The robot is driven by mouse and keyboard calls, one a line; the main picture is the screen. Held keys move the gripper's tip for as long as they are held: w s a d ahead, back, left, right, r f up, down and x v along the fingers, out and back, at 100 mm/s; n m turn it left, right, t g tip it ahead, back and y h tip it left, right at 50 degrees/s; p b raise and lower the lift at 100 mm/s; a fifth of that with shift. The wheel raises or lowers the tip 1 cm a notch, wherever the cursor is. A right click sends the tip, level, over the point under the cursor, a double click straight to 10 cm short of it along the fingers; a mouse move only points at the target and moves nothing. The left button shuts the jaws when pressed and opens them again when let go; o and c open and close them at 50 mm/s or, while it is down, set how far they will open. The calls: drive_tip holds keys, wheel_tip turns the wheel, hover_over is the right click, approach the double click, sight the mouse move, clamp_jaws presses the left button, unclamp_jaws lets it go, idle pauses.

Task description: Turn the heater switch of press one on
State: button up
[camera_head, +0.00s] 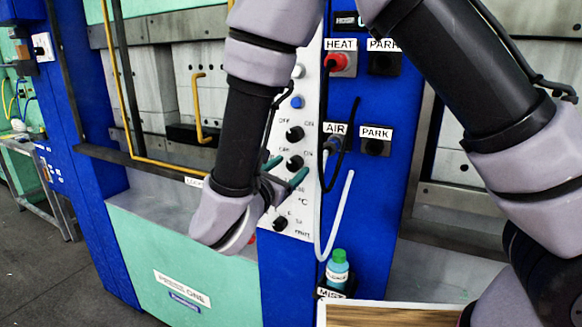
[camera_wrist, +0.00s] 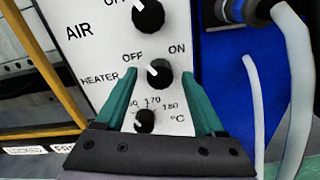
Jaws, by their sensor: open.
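The heater switch (camera_wrist: 159,74) is a black round knob on press one's white control panel (camera_wrist: 85,62). Its white pointer is turned up and left, toward the OFF mark; ON is at its upper right. In the head view the heater switch (camera_head: 294,162) is just by my fingertips. My gripper (camera_head: 287,170) is open, with green fingers. In the wrist view my gripper (camera_wrist: 161,76) has one finger on each side of the heater switch, with gaps between. Whether the fingertips touch the panel cannot be told.
The air knob (camera_wrist: 148,15) is directly above and the temperature dial (camera_wrist: 145,121) directly below. A white hose (camera_head: 335,220) hangs right of the panel. A bottle (camera_head: 337,270) stands below it. HEAT (camera_head: 341,62) and AIR (camera_head: 334,143) sockets are on the blue column.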

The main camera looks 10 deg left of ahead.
drive_tip(key=shift+w+d, duration=0.2)
drive_tip(key=shift+w, duration=0.35)
clamp_jaws()
